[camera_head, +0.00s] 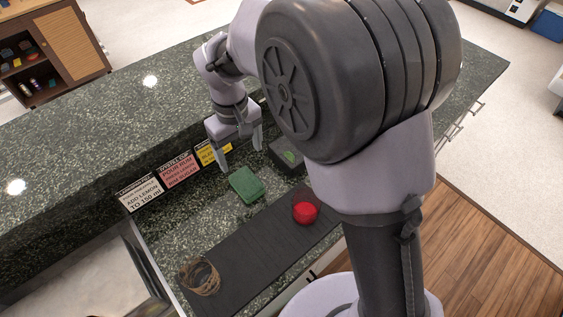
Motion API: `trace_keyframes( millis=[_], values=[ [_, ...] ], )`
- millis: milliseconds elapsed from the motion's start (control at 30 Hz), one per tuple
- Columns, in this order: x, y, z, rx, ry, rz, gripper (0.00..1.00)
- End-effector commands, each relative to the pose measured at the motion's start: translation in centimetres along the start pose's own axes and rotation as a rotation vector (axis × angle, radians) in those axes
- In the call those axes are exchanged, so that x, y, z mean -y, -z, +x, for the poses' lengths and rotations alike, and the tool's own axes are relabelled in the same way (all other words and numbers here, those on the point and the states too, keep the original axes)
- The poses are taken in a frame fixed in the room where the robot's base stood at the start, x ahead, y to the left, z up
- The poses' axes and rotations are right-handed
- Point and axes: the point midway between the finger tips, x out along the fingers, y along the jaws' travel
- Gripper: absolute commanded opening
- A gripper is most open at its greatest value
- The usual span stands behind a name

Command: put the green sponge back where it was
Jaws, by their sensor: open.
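The green sponge (247,185) lies on the lower speckled counter (165,232), near the base of the raised ledge. My gripper (241,160) hangs just behind the sponge, fingers pointing down and spread apart. It looks empty. One fingertip is close to the sponge's rear edge; I cannot tell whether they touch. My arm fills the upper right and hides part of the counter.
A dark box with a green patch (288,155) sits right of the sponge. A red round object (305,211) and a brown coil (201,277) rest on a black mat (245,258) in front. Several printed cards (180,171) stand along the ledge.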

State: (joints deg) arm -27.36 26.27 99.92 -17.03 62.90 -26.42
Motion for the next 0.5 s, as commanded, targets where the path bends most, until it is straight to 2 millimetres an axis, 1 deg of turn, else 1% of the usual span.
trace_keyframes(
  millis=[67,133,167,200,267,300,400,500],
  values=[
    [-0.8,-1.0,-1.7,-0.030,0.003,0.049,0.79],
    [-2.2,-3.4,-5.0,-0.087,0.013,0.158,0.79],
    [-2.9,-5.0,-6.7,-0.121,0.018,0.221,0.79],
    [-3.7,-7.4,-8.9,-0.171,0.027,0.316,0.79],
    [-4.4,-11.5,-11.5,-0.247,0.042,0.464,0.79],
    [-4.5,-14.1,-12.8,-0.300,0.052,0.558,0.79],
    [-4.2,-19.8,-14.3,-0.420,0.076,0.771,0.79],
    [-3.4,-23.3,-14.2,-0.505,0.096,0.915,0.79]
  ],
)
